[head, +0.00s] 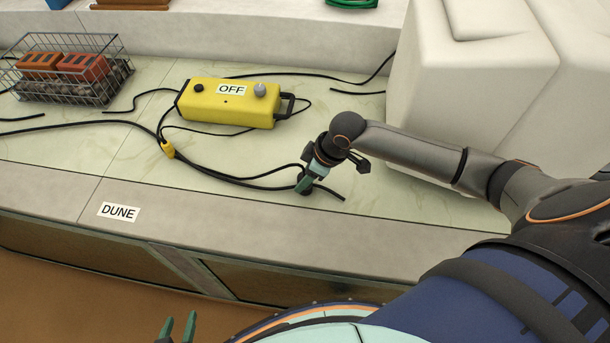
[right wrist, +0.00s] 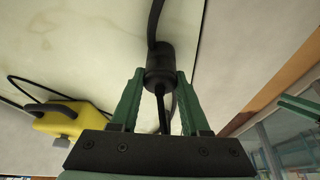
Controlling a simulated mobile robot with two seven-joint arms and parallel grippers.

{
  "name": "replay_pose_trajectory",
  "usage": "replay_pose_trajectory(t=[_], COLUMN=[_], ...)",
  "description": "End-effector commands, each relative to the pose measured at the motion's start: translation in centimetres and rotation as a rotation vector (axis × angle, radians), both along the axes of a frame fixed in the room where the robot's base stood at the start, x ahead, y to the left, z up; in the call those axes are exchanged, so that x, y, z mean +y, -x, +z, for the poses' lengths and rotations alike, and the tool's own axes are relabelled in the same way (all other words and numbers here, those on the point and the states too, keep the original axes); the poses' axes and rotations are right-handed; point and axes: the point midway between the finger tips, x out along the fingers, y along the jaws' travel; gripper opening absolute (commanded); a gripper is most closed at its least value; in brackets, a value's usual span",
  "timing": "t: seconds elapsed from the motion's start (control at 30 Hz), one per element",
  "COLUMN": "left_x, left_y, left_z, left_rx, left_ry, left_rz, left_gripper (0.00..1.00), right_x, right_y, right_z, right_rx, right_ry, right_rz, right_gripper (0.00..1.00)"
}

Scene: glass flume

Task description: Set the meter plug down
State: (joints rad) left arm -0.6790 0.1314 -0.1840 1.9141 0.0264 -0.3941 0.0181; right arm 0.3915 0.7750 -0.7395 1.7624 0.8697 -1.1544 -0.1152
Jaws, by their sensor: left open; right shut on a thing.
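My right gripper (head: 309,180) is low over the pale green bench top, in front of and to the right of the yellow box. It is shut on a black plug (head: 304,189). In the right wrist view the plug (right wrist: 160,62) sits between the green fingertips of the right gripper (right wrist: 158,78), with a black cable running up from it. I cannot tell whether the plug touches the bench. My left gripper (head: 177,328) is open and empty at the bottom of the head view, below the bench's front edge.
A yellow box (head: 205,112) marked OFF stands on the bench; it also shows in the right wrist view (right wrist: 85,122). A wire basket (head: 98,88) holds orange blocks. A DUNE label (head: 118,212) marks the front ledge. White containers (head: 475,85) stand right.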

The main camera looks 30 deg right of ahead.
Motion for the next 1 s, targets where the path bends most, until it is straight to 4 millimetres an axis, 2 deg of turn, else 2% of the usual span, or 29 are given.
replay_pose_trajectory(t=[0.1, 0.13, 0.37, 0.63, 0.73, 0.87, 1.0], left_x=[0.0, 0.0, 0.0, 0.0, 0.0, 0.0, 0.0], left_y=[0.0, 0.0, 0.0, 0.0, 0.0, 0.0, 0.0], left_z=[0.0, 0.0, 0.0, 0.0, 0.1, 0.4, 0.8], left_rx=[0.0, 0.0, 0.0, 0.0, 0.0, 0.0, 0.0], left_ry=[0.0, 0.0, 0.0, 0.0, 0.0, 0.0, 0.0], left_rz=[0.0, 0.0, 0.0, 0.0, 0.0, 0.0, 0.0], left_gripper=[0.5, 0.5, 0.5, 0.5, 0.5, 0.5, 0.5], right_x=[0.0, 0.0, 0.0, 0.0, -0.2, -0.8, -1.6], right_y=[0.0, 0.0, 0.0, 0.0, 0.1, 0.6, 1.5], right_z=[-0.2, -0.2, -0.2, -0.1, 0.5, 2.5, 5.4], right_rx=[0.0, 0.0, 0.0, -0.001, -0.001, -0.003, -0.003], right_ry=[0.0, 0.0, 0.0, 0.001, 0.001, 0.002, 0.004], right_rz=[-0.001, 0.0, 0.0, 0.0, -0.001, 0.0, 0.001], right_gripper=[0.0, 0.48, 0.74, 0.76, 0.76, 0.76, 0.76])
